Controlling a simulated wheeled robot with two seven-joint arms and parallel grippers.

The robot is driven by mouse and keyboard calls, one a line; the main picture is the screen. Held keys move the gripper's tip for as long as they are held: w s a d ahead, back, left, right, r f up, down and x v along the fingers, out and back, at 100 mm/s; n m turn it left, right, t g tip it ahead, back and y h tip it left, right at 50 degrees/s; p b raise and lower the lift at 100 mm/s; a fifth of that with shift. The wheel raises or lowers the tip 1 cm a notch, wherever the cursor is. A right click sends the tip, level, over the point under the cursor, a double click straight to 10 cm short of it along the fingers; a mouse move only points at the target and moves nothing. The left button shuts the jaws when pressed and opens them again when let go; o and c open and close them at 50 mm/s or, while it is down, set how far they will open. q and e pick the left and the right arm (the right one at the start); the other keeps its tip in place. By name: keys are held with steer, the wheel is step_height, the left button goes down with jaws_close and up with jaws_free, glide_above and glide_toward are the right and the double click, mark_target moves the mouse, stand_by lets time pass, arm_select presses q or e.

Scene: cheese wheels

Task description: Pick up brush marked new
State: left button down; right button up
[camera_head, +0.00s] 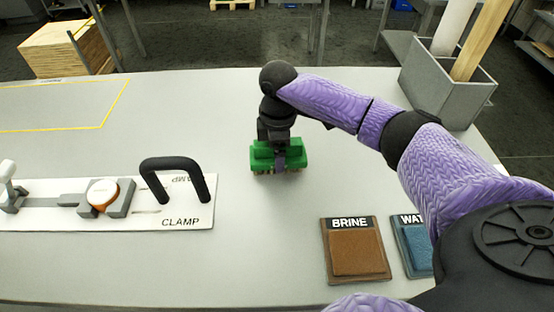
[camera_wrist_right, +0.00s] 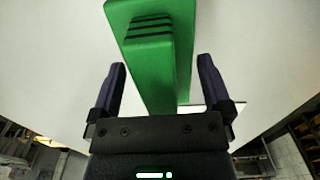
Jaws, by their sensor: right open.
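A green brush (camera_head: 262,159) stands on the grey table near the middle of the head view, with brown bristles just visible under it. My right gripper (camera_head: 280,158) points down over the brush. In the right wrist view the brush's green handle (camera_wrist_right: 150,62), with several dark stripes on top, lies between the spread fingers of the right gripper (camera_wrist_right: 161,68). There are gaps on both sides of the handle. No word "new" is readable on the brush. My left gripper is out of view.
A white clamp board (camera_head: 150,219) with a black handle (camera_head: 174,166) lies to the left. A brown BRINE pad (camera_head: 357,254) and a blue WATER pad (camera_head: 417,250), partly hidden by my right arm, lie at front right. A grey bin (camera_head: 450,95) stands at back right.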

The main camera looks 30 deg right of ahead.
steer(key=c, duration=1.2)
step_height(320, 180, up, 9)
steer(key=p, duration=0.3)
steer(key=shift+r+p, duration=0.2)
steer(key=shift+p, duration=0.1)
steer(key=shift+r, duration=0.25)
